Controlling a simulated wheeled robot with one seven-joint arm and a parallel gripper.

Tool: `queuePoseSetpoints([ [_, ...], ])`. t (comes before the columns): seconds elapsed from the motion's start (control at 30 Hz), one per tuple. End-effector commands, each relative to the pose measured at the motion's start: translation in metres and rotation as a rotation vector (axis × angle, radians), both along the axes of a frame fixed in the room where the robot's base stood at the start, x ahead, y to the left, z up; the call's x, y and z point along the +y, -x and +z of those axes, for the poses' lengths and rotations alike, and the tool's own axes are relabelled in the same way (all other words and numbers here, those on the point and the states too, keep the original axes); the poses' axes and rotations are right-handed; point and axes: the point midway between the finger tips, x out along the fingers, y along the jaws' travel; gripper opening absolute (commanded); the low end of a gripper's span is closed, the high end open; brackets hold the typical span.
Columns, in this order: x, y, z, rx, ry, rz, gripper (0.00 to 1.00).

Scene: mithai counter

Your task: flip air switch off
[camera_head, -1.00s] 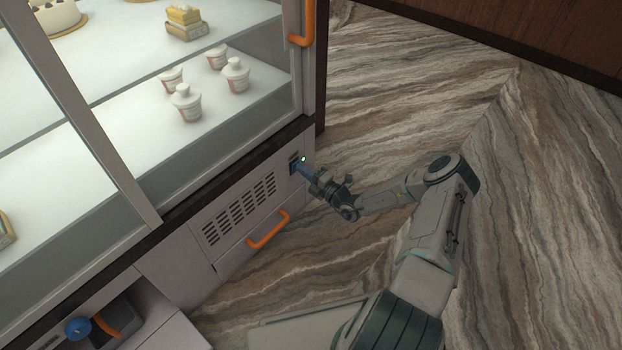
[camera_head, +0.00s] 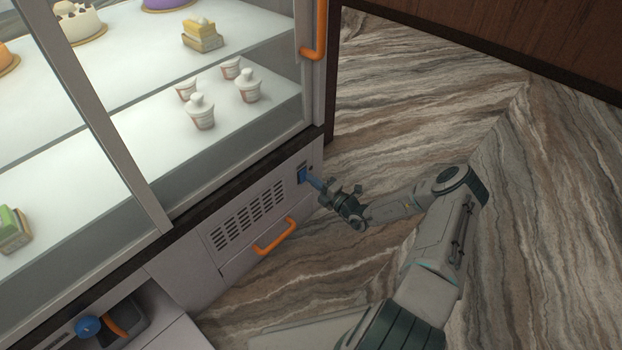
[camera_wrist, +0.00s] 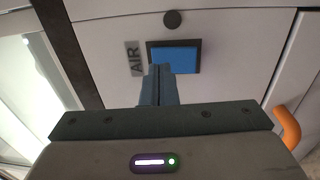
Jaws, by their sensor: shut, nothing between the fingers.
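The air switch is a blue rocker (camera_wrist: 173,60) in a dark frame, on the pale lower front panel of the display case. The word AIR (camera_wrist: 134,60) stands beside it in the wrist view. A round lamp (camera_wrist: 173,19) by the switch is dark. My gripper (camera_wrist: 159,72) is shut and empty, its fingertips right at the edge of the switch frame; I cannot tell if they touch it. In the head view the blue switch (camera_head: 302,175) shows just beyond the tips of my gripper (camera_head: 314,182).
A vent grille (camera_head: 247,215) and an orange handle (camera_head: 274,236) are left of the switch. An orange door handle (camera_head: 314,30) is above. The glass case holds white cups (camera_head: 201,112) and cakes. Open marbled floor (camera_head: 430,120) lies to the right.

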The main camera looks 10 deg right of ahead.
Motion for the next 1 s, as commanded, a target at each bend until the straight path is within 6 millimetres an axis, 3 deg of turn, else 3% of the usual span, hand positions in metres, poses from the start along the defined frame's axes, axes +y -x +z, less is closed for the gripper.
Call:
queuePoseSetpoints([
  [0.5, -0.062, 0.083, 0.015, 0.003, 0.002, -0.003, 0.00],
  [0.7, -0.068, 0.095, 0.015, 0.002, 0.002, 0.001, 0.00],
  [1.0, -0.068, 0.095, 0.014, 0.002, 0.002, 0.003, 0.00],
])
